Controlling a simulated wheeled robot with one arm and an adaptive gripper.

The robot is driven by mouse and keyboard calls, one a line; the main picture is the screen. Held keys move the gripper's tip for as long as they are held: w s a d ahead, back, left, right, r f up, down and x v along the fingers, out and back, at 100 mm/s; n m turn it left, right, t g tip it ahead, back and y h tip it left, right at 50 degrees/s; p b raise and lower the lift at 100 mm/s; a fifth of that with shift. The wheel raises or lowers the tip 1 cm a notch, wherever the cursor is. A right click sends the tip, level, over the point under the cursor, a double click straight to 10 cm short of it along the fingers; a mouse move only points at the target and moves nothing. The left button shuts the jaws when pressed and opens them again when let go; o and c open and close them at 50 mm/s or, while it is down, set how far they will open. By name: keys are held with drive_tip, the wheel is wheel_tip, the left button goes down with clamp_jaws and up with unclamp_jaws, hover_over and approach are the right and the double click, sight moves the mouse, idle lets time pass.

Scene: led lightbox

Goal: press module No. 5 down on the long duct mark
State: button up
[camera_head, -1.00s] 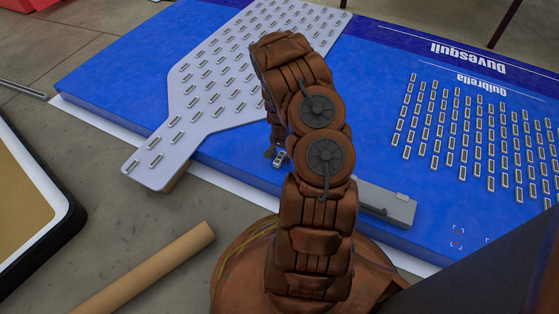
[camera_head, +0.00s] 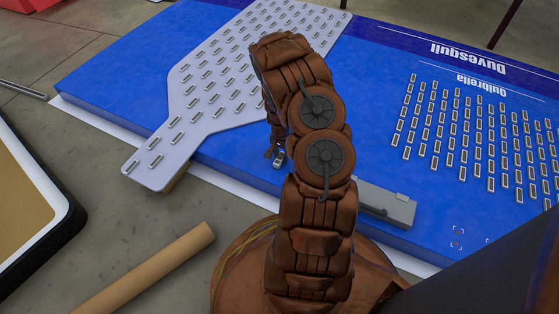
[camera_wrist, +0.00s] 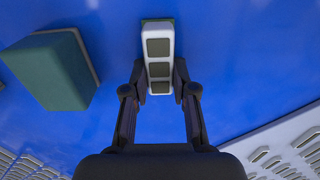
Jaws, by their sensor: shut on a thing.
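In the wrist view my gripper (camera_wrist: 160,92) is shut on a white module (camera_wrist: 173,44) with three grey-green squares on its face. The fingers hold its near end, one on each side, over the blue panel. I cannot read a number on it, nor tell whether it touches the panel. In the head view the module (camera_head: 279,158) shows small beside my arm, which hides most of the gripper. I cannot make out the long duct mark under or around the module.
A grey bar (camera_head: 390,205) lies right of my arm. A green-topped block (camera_wrist: 45,70) stands left of the module. A cardboard tube (camera_head: 150,265) lies on the floor.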

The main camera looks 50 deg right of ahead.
sight(281, 156)
clamp_jaws()
drive_tip(key=shift+r+p, duration=0.45)
drive_tip(key=shift+r, duration=0.55)
drive_tip(key=shift+o, duration=1)
unclamp_jaws()
clamp_jaws()
drive_tip(key=shift+r+p, duration=0.9)
drive_tip(key=shift+r, duration=1.1)
